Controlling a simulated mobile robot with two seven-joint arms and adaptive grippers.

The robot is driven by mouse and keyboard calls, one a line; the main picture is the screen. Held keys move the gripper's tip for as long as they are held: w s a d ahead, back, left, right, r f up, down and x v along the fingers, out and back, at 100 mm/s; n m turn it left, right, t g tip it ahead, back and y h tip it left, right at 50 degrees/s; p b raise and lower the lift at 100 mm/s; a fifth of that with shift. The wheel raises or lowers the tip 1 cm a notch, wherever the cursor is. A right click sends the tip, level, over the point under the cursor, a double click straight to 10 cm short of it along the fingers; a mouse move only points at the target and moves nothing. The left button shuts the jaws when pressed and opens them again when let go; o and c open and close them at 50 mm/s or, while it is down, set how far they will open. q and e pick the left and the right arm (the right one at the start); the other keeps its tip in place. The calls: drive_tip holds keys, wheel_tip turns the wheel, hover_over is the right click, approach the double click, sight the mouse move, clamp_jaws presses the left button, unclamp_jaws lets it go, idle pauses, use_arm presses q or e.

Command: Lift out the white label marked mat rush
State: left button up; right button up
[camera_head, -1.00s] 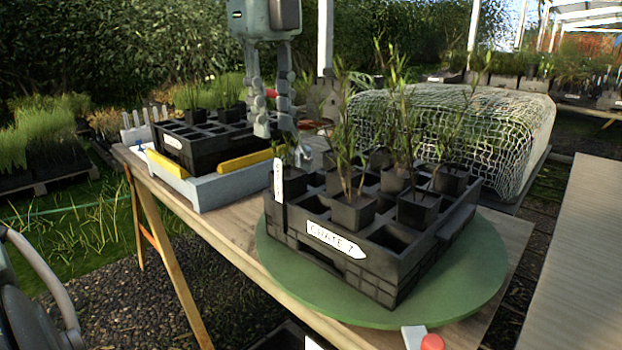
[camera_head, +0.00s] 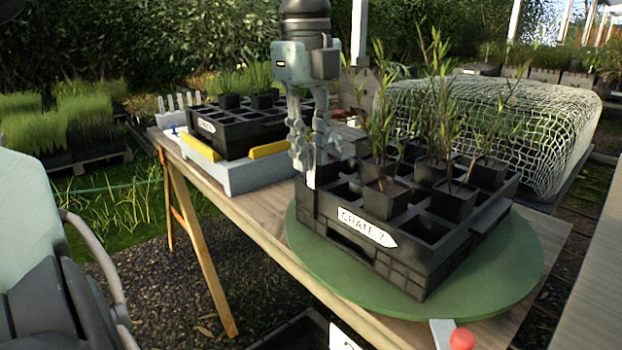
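The crate (camera_head: 345,246) is black, holds several potted plants and sits on a green round board (camera_head: 470,290). Its front plate (camera_head: 367,227) reads "CRATE 7". A narrow white label (camera_head: 311,178) stands upright at the crate's near left corner. Only a small piece of it shows below my fingers, and its writing cannot be read. My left gripper (camera_head: 315,158) points down right over this label. Its two fingers look apart, one on either side of the label's top; contact cannot be made out. My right gripper is not in view.
A second black crate (camera_head: 225,135) stands on a pale blue tray (camera_head: 215,177) with yellow bars (camera_head: 268,150), at the back left of the wooden table (camera_head: 235,205). A netted bale (camera_head: 520,130) lies behind right. A red knob (camera_head: 462,339) is at the front edge.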

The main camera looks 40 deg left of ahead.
use_arm(q)
clamp_jaws()
